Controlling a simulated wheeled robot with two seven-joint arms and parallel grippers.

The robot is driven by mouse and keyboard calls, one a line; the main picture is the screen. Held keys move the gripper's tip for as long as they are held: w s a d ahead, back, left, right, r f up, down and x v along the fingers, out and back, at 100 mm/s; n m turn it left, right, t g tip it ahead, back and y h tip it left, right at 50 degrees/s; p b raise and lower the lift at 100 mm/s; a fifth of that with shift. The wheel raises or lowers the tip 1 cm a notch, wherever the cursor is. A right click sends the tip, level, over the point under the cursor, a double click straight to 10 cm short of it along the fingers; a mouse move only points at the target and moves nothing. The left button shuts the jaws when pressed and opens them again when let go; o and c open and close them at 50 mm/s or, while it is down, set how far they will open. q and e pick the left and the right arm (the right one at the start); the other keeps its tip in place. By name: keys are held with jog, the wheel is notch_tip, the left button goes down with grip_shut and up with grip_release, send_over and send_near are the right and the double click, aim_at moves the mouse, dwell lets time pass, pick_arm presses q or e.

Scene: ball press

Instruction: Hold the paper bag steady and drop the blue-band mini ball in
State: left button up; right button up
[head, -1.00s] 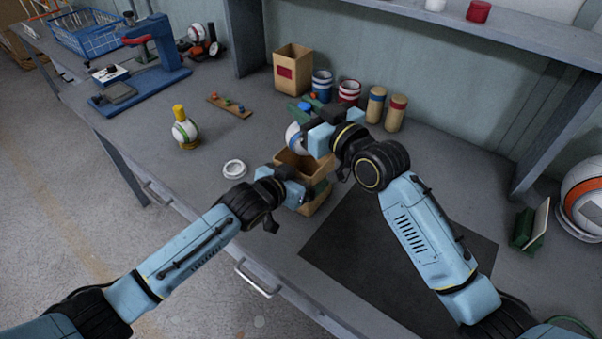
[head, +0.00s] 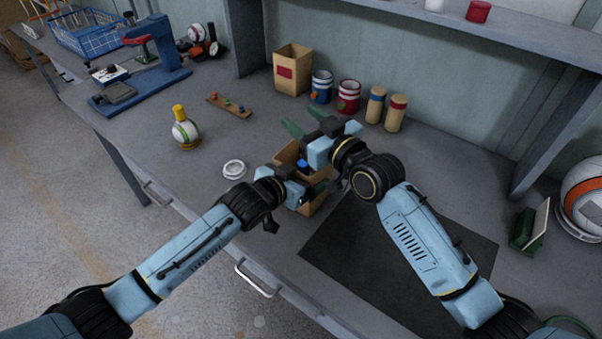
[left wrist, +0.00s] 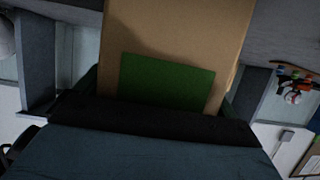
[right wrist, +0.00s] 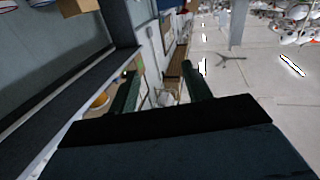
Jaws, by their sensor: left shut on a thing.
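The brown paper bag (head: 287,153) stands open-topped near the middle of the bench, partly hidden by my grippers. My left gripper (head: 310,191) is shut on its near side. In the left wrist view the bag (left wrist: 185,30) fills the space between the fingers, with a green patch on its face. My right gripper (head: 306,121) is open and empty above the bag's far rim, its two green fingers apart. They also show apart in the right wrist view (right wrist: 160,90). A blue patch, seemingly the blue-band mini ball (head: 303,164), shows inside the bag's mouth; the rest of it is hidden.
A box with a red label (head: 293,72), two striped cans (head: 321,87) and two wooden cylinders (head: 395,113) stand behind the bag. A white ring (head: 234,169) and a green-striped ball with a yellow top (head: 185,129) are to the left. A dark mat (head: 385,260) lies at right.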

jog(key=v, duration=1.2)
jog(key=shift+r, duration=0.1)
pick_arm(q)
jog(key=o, duration=0.6)
dwell(0.4)
jog(key=v, duration=1.2)
